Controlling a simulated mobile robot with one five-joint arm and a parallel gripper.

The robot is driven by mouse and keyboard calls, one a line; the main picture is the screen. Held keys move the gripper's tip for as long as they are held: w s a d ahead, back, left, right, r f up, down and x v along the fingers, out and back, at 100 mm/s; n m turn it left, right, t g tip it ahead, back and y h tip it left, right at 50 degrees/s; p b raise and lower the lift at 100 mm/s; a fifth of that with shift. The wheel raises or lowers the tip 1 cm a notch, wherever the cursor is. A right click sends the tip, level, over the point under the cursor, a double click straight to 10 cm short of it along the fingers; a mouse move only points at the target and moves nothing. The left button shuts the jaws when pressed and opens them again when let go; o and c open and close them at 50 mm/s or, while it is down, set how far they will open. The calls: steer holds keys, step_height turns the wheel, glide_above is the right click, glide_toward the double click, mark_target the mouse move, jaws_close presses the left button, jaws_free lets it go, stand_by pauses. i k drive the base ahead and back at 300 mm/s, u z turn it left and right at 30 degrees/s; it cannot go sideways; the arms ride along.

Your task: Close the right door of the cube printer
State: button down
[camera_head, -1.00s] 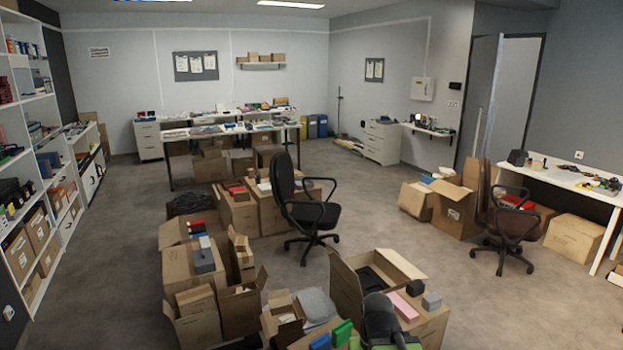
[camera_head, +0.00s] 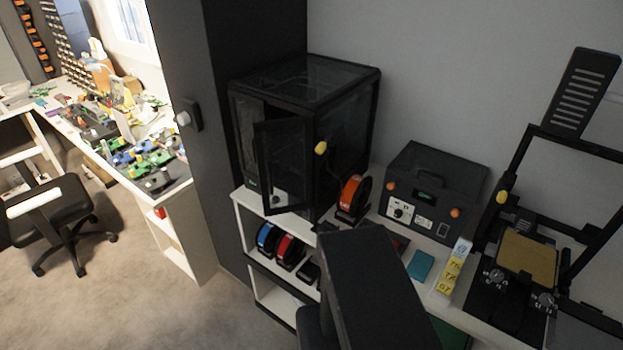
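The cube printer (camera_head: 345,90) is a black box-shaped enclosure with dark clear panels, at the upper middle of the head view on a white shelf unit. Its right door (camera_head: 284,150) is a black-framed dark panel that stands ajar, swung outward from the front. The door's left edge is apart from the body. A dark arm link of mine (camera_head: 368,285) rises from the bottom, in front of the shelf and below right of the printer. I cannot make out my gripper's fingers, and no contact with the door shows.
An orange spool (camera_head: 354,194) stands right of the door. A black device (camera_head: 430,190) and an open-frame printer (camera_head: 525,250) are farther right. Blue and red spools (camera_head: 268,237) sit on the shelf below. A dark cabinet panel (camera_head: 225,120) is close on the left. Open floor lies lower left.

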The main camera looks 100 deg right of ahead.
mark_target(306, 122)
steer(key=z, duration=2.5)
steer(key=i, duration=0.1)
steer(key=u, duration=0.45)
steer(key=k, duration=0.8)
steer(key=z, duration=1.1)
steer(key=k, duration=1)
steer(key=u, duration=0.9)
steer(key=i, duration=1.2)
steer(key=u, duration=0.2)
